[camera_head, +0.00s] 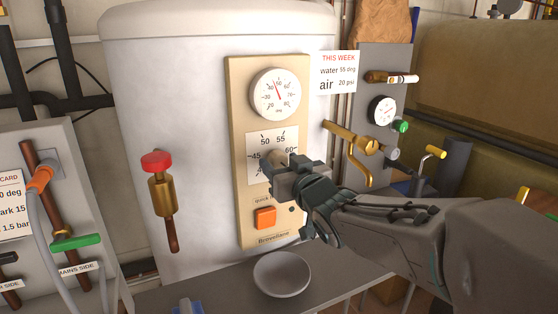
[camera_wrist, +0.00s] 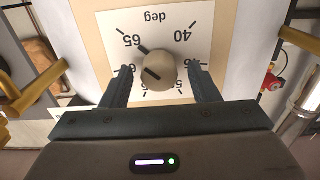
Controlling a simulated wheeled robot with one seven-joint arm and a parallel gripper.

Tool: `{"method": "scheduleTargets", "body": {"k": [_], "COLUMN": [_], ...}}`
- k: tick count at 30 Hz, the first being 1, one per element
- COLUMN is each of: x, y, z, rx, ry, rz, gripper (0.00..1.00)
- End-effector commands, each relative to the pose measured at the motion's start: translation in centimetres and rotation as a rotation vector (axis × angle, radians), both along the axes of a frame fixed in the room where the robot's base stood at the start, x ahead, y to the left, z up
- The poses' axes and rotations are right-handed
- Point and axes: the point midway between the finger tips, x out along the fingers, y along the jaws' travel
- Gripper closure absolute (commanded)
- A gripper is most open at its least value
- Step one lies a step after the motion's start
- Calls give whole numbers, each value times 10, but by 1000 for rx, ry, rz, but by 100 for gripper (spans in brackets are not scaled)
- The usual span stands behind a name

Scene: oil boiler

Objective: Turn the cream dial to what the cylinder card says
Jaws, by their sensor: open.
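The cream dial (camera_wrist: 158,72) is a round knob on a white scale plate (camera_wrist: 110,25) marked in deg. Readable numbers include 40 and 65 in the wrist view and 45, 50, 55 and 60 in the head view. A dark line crosses the knob's face; I cannot tell which number it points at. My gripper (camera_head: 276,166) is at the dial, its open fingers on either side of it with gaps showing in the wrist view. A white card (camera_head: 338,72) beside the cylinder (camera_head: 180,100) reads "THIS WEEK, water 55 deg, air 20 psi".
A round gauge (camera_head: 276,94) sits above the dial and an orange button (camera_head: 265,218) below it. A red-topped brass valve (camera_head: 158,185) is at left. Brass pipework (camera_head: 350,140) is close at right. Another card (camera_head: 11,205) is cut off at the left edge.

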Motion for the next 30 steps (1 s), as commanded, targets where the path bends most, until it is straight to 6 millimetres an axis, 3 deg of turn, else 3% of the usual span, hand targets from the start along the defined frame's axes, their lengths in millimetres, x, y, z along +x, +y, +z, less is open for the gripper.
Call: {"method": "scheduleTargets", "body": {"k": [11,16,30], "x": [3,3,3], "y": [1,2,2], "z": [0,0,-2], "rx": [-1,-1,-74], "ry": [0,0,-38], "rz": [-4,-3,-3], "gripper": [45,89,89]}}
